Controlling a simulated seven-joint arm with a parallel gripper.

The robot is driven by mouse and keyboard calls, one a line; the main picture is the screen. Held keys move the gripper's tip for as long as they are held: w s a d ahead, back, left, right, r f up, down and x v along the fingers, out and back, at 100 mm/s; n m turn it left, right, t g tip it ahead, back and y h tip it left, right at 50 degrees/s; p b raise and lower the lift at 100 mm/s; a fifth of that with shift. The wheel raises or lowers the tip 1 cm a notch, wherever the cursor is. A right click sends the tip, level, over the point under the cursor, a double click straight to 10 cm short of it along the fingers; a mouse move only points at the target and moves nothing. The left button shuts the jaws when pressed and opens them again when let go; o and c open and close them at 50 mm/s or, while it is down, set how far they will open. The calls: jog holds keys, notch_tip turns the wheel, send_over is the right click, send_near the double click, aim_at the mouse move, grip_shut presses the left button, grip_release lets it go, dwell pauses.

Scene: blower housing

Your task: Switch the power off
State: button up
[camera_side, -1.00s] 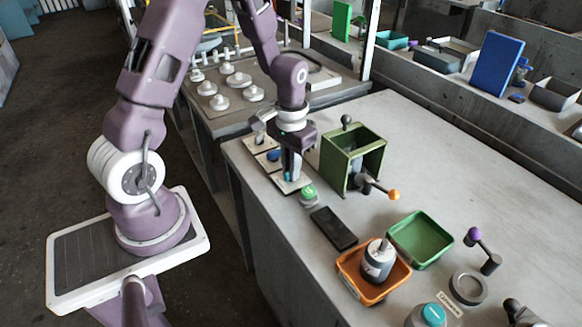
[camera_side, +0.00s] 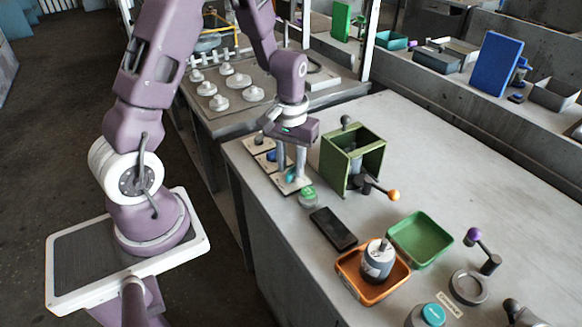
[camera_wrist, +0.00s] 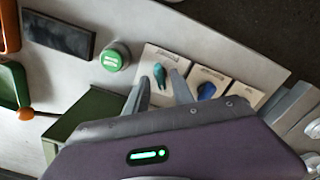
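My gripper (camera_side: 291,172) is pointed down over a row of small cream switch plates at the table's left edge. In the wrist view its two fingers (camera_wrist: 158,76) stand apart on either side of a teal knob (camera_wrist: 160,76), with visible gaps to it. The teal knob (camera_side: 291,175) shows low between the fingers in the side view. A blue knob (camera_wrist: 206,91) sits on the neighbouring plate; the third plate (camera_wrist: 243,93) is partly hidden by a finger. The plate labels are too small to read. A round green button (camera_wrist: 114,57) is beside the teal knob's plate.
A green open box (camera_side: 352,157) with an orange-tipped lever stands close right of my gripper. A dark flat slab (camera_side: 333,228), an orange tray (camera_side: 372,288) holding a canister and a green tray (camera_side: 420,239) lie nearer. The table's back right is clear.

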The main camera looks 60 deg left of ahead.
aim_at(291, 170)
jog(key=shift+r, duration=2.35)
jog(key=s+d+r+m+t, duration=0.2)
jog(key=s+d+r, duration=0.2)
jog(key=r, duration=0.3)
jog(key=s+d+r+m+t, duration=0.1)
jog(key=s+d+r+m, duration=0.2)
jog(key=r, duration=0.4)
jog(key=s+d+r+m+t, duration=0.2)
jog(key=s+d+r, duration=0.1)
jog(key=s, duration=0.7)
jog(key=shift+d+t, duration=0.3)
jog(key=shift+d, duration=0.05)
jog(key=shift+r, duration=0.1)
